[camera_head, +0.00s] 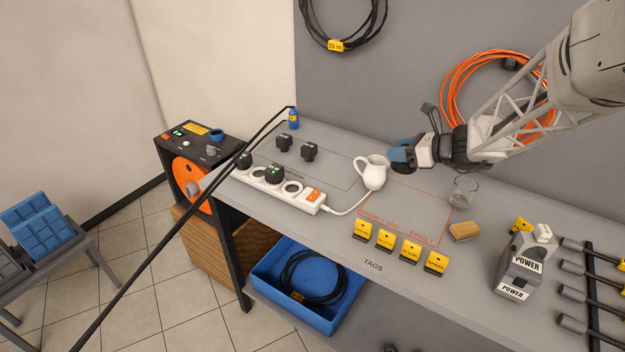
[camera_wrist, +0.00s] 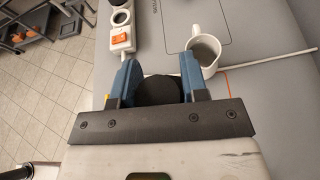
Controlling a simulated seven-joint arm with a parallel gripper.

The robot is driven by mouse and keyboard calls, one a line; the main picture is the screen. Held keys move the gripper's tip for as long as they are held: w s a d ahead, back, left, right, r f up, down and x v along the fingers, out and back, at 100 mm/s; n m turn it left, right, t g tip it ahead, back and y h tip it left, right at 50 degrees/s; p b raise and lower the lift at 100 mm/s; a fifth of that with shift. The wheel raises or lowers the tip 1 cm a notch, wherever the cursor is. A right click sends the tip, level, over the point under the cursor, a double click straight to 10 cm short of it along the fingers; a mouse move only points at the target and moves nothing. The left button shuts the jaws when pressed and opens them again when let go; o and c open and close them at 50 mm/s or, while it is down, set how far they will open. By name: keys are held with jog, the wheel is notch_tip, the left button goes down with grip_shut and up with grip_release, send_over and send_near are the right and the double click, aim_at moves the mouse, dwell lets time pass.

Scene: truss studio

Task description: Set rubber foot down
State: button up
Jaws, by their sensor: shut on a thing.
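The rubber foot (camera_wrist: 159,90) is a dark, round piece between the two blue fingers of my gripper (camera_wrist: 160,70) in the wrist view. My gripper is shut on it, with a finger on each side. In the head view my gripper (camera_head: 402,157) is over the grey bench (camera_head: 335,222), just right of the white jug (camera_head: 374,175). The jug also shows close by the right finger in the wrist view (camera_wrist: 204,50). Whether the foot touches the bench cannot be told.
A white power strip (camera_head: 258,185) with black plugs lies left of the jug. An orange-outlined area right of the jug is mostly bare.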

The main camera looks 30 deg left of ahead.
jog(key=s+a+m+t, duration=0.1)
jog(key=a+m+t, duration=0.1)
jog(key=a, duration=2.6)
jog(key=shift+s+d+f, duration=0.15)
jog(key=shift+f, duration=2.4)
jog(key=shift+f, duration=0.1)
jog(key=shift+f, duration=3.05)
jog(key=shift+f, duration=1.85)
jog(key=shift+f, duration=0.1)
